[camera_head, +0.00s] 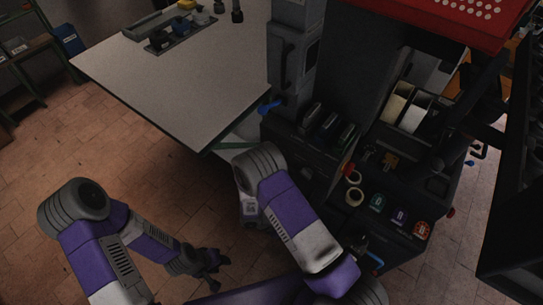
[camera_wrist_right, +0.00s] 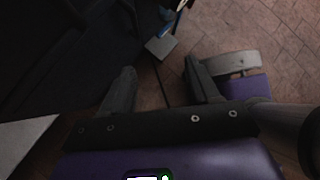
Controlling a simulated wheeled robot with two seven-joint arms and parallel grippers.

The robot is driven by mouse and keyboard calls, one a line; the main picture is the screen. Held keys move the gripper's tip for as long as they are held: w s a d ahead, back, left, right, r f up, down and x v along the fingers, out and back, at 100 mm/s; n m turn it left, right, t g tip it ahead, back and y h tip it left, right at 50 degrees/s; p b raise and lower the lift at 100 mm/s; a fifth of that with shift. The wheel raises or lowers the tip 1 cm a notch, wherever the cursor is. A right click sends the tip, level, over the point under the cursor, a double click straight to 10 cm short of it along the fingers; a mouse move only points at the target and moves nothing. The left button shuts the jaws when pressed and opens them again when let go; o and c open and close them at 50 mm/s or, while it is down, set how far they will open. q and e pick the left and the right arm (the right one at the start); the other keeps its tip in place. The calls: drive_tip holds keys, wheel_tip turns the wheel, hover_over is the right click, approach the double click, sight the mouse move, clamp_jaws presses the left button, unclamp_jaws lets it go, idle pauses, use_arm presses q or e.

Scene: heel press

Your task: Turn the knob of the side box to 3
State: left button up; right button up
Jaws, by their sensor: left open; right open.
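I cannot make out a side box with a numbered knob for certain in either view. The dark machine (camera_head: 345,90) stands right of centre, with a lower front bearing round coloured labels (camera_head: 398,215). My left gripper (camera_head: 217,272) is open and empty, low over the floor and well left of the machine. My right arm bends up in front of the machine and hides part of its lower left side; its gripper is not clear in the head view. In the right wrist view my right gripper (camera_wrist_right: 160,72) is open, with nothing between its fingers.
A pale table (camera_head: 180,85) with small fixtures stands at the back left. A blue handle (camera_head: 268,107) sticks out at the machine's left side. A red perforated part (camera_head: 470,12) overhangs top right. Tiled floor (camera_head: 150,170) is free at left.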

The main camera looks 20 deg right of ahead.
drive_tip(key=w+a+r+n+t+h, duration=0.3)
drive_tip(key=w+a+r+n+t, duration=0.1)
drive_tip(key=w+r+t, duration=0.4)
drive_tip(key=w+a+r+n+t+h, duration=0.3)
drive_tip(key=w+r+n+t, duration=0.3)
drive_tip(key=w, duration=0.5)
drive_tip(key=w+d+m, duration=0.1)
drive_tip(key=w+d, duration=0.3)
drive_tip(key=d, duration=0.1)
drive_tip(key=shift+d+r+g+b, duration=0.25)
drive_tip(key=shift+g+b, duration=0.05)
drive_tip(key=shift+g, duration=0.1)
drive_tip(key=shift+w, duration=0.1)
drive_tip(key=c, duration=1)
drive_tip(key=shift+m, duration=0.3)
drive_tip(key=shift+c, duration=0.2)
